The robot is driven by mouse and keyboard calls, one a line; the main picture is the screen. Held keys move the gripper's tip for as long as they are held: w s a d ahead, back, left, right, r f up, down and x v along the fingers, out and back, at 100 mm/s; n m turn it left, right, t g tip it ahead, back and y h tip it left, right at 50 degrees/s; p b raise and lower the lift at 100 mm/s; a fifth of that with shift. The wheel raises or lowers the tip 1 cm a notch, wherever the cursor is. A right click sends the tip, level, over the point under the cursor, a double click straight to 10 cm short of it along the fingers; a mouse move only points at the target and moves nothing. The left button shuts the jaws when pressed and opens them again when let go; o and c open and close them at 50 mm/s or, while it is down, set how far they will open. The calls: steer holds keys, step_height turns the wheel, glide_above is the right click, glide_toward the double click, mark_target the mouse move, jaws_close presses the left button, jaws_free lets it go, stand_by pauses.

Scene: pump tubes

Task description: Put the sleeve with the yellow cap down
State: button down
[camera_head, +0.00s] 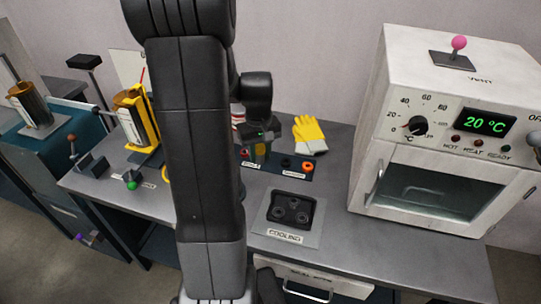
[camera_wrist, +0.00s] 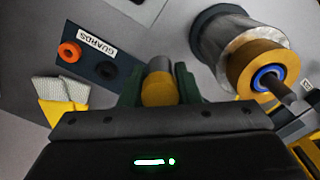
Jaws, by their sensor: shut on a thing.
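In the wrist view, the sleeve with the yellow cap (camera_wrist: 158,91) sits between the two green fingers of my gripper (camera_wrist: 158,86), which are shut on it. Its grey body shows beyond the cap; its far end is hard to make out. In the head view, my gripper (camera_head: 258,151) is partly behind my arm, over the back of the bench by a dark strip, and the sleeve cannot be made out clearly there. I cannot tell whether the sleeve touches the strip.
The dark strip (camera_head: 297,172) holds an orange ring (camera_head: 308,167) and a black piece. Yellow gloves (camera_head: 309,134) lie behind it. A cooling block (camera_head: 291,211) stands in front, an oven (camera_head: 445,130) at right. A large metal cylinder (camera_wrist: 220,40) is close beside my gripper.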

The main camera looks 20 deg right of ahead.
steer(key=shift+w+d+f, duration=0.1)
steer(key=shift+w+d, duration=0.05)
steer(key=shift+f, duration=4.95)
steer(key=c, duration=1.1)
jaws_free()
steer(key=shift+r, duration=0.1)
